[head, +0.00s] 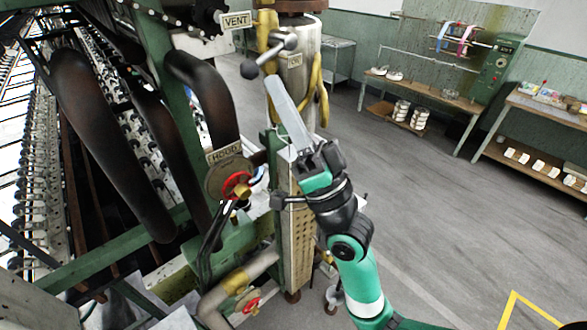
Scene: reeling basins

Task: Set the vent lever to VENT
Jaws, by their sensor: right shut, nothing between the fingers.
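The vent lever (270,56) is a grey metal bar with rounded ends on the upright cylinder at top centre. Its lower-left end is a dark ball and its upper-right end is pale. It slants between the VENT plate (237,20) and a second small plate (294,60), whose word I cannot read surely. My right gripper (274,86) is shut and empty. Its long pale grey fingers point up and left, with their tips just below the lever, close to its dark ball. I cannot tell whether they touch. My left gripper is out of view.
Below the lever are a HOOD plate (225,154) and a red valve wheel (237,186). Thick dark pipes (112,150) and green frame posts crowd the left. A yellow hose (318,92) hangs beside the cylinder. Open floor (450,220) lies to the right, before the benches.

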